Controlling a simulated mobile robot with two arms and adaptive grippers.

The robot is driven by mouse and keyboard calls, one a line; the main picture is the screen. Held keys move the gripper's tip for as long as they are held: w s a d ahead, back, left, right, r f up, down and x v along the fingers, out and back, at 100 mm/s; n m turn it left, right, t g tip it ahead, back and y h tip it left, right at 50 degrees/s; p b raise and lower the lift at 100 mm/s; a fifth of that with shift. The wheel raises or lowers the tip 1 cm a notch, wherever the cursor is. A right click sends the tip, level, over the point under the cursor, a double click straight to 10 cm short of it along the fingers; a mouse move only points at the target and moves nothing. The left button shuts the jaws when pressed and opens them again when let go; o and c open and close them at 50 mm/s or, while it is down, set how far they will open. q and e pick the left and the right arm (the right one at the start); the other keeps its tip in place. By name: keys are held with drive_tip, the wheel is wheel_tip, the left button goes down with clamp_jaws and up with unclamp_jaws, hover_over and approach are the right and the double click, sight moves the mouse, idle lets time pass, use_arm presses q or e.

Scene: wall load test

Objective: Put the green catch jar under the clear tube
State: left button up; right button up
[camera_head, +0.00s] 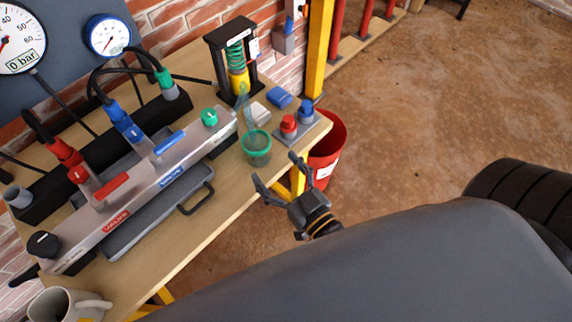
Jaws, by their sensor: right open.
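The green catch jar (257,149) is a see-through cup with a green rim, standing upright on the workbench near its front edge. The clear tube (246,108) hangs down from the end of the valve block, and its lower end is over or just behind the jar; I cannot tell which. My right gripper (275,172) is open and empty, in front of the bench edge, to the lower right of the jar and apart from it. My left gripper is not in view.
The grey valve block (150,187) with coloured handles fills the bench's left part. A button box (296,128) with red and blue knobs stands right of the jar. A red bucket (325,150) is on the floor. A mug (60,305) stands at lower left.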

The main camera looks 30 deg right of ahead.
drive_tip(key=s+d+f+n+g, duration=0.1)
drive_tip(key=s+f+g, duration=0.3)
drive_tip(key=f, duration=1.1)
drive_tip(key=s+f+g, duration=0.3)
drive_tip(key=s+f, duration=0.2)
drive_tip(key=f, duration=0.9)
drive_tip(key=s+d+f+g+h, duration=0.1)
drive_tip(key=s+d+f+g, duration=0.3)
drive_tip(key=s+f, duration=0.6)
drive_tip(key=s+d+f+g+h, duration=0.1)
drive_tip(key=s+d+f+g, duration=0.3)
drive_tip(key=s+f, duration=0.6)
drive_tip(key=shift+s+f+g+h, duration=0.2)
drive_tip(key=shift+f+g+h, duration=0.2)
drive_tip(key=shift+f+g, duration=0.4)
drive_tip(key=shift+a+r, duration=0.1)
drive_tip(key=shift+r, duration=0.05)
